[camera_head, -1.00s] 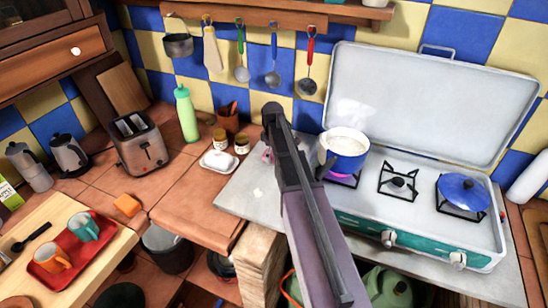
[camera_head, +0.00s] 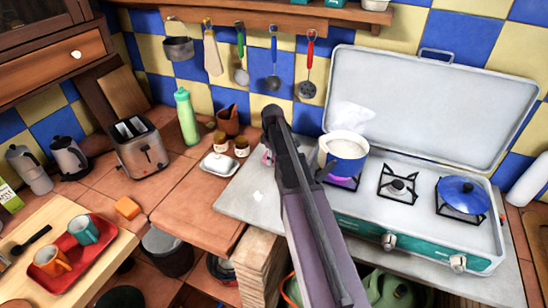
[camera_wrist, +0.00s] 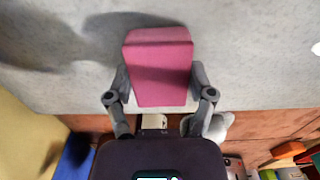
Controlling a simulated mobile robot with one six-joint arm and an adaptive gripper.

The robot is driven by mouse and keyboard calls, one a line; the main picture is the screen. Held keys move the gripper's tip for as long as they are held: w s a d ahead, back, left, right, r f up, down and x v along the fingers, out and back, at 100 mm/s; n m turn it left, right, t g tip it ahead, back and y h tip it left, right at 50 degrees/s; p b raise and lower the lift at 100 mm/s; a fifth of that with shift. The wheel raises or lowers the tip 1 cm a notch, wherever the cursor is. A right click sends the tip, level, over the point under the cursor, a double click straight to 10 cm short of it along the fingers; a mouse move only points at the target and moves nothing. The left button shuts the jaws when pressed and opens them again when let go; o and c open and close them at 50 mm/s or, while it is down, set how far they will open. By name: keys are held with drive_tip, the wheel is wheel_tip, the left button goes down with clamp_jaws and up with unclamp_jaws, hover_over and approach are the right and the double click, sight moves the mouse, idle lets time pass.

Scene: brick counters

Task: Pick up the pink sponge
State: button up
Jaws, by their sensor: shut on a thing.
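The pink sponge (camera_wrist: 160,72) is a block held between the two grey fingers of my gripper (camera_wrist: 160,80) in the wrist view. The fingers press on its left and right sides. Behind it is the grey counter slab (camera_wrist: 70,75); I cannot tell whether the sponge touches it. In the head view my arm hides most of the sponge, and only a small pink bit (camera_head: 266,158) shows at the arm's left edge.
A blue pot (camera_head: 345,168) stands on the camping stove (camera_head: 350,221) just right of my arm. A white butter dish (camera_head: 219,165), jars and a brown jug (camera_head: 228,120) stand to the left. Utensils hang on the wall behind. The slab's front left is mostly clear.

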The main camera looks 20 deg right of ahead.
drive_tip(key=shift+r+p, duration=1.45)
drive_tip(key=shift+r, duration=0.15)
drive_tip(key=s+a, duration=0.1)
drive_tip(key=s, duration=0.4)
drive_tip(key=s+a+r+p, duration=0.1)
drive_tip(key=s, duration=0.4)
drive_tip(key=s+a, duration=0.2)
drive_tip(key=s, duration=0.3)
drive_tip(key=shift+s+r+p, duration=0.25)
drive_tip(key=shift+r+p, duration=0.05)
drive_tip(key=shift+o, duration=0.9)
drive_tip(key=shift+c, duration=1.4)
